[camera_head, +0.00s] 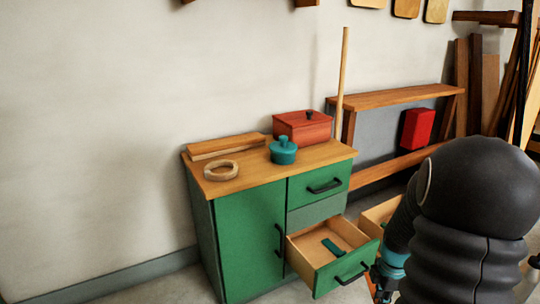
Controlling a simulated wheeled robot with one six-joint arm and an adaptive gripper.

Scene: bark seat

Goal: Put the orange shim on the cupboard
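The green cupboard with a wooden top (262,174) stands against the wall. Its upper drawer is shut, and a lower drawer (318,285) is pulled open. A dark green flat piece (333,248) lies in the open drawer. I cannot pick out an orange shim for certain; a small orange-brown strip shows beside the end of my arm, too little to identify. My gripper (382,287) is low, just right of the open drawer's front, mostly hidden by my dark arm. Its fingers cannot be made out.
The cupboard top holds a wooden block (226,146), a wooden ring (221,171), a teal lidded pot (283,151) and a red lidded box (303,126). Its front left and front middle are bare. Right stand a wooden shelf (395,96) with a red block (418,128) and another wooden box (378,214).

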